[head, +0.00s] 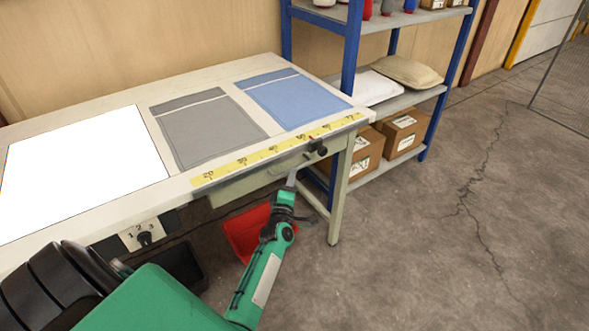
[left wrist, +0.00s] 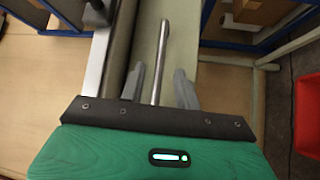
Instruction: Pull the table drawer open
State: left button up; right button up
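The table drawer (head: 245,183) is a pale green-grey box under the table's front edge, and it looks shut or nearly so. My left gripper (head: 291,180) reaches the drawer front from below in the head view. In the left wrist view my left gripper (left wrist: 160,88) is open, with one grey finger on each side of a metal bar handle (left wrist: 161,55). The bar lies between the fingers, with a gap visible on the right side. Whether the left finger touches it is hard to tell. The handle is mostly hidden in the head view. My right gripper is not in view.
The table (head: 85,110) carries a white panel (head: 80,165), a grey pillow cover (head: 205,130) and a blue one (head: 295,98). A yellow measuring strip (head: 270,150) runs along its edge. A red bin (head: 245,232) stands below. Shelves with boxes (head: 402,132) stand behind; the right floor is clear.

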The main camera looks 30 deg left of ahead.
pick_arm(q)
jog(key=shift+x, duration=2.65)
jog(key=shift+c, duration=0.2)
grip_shut()
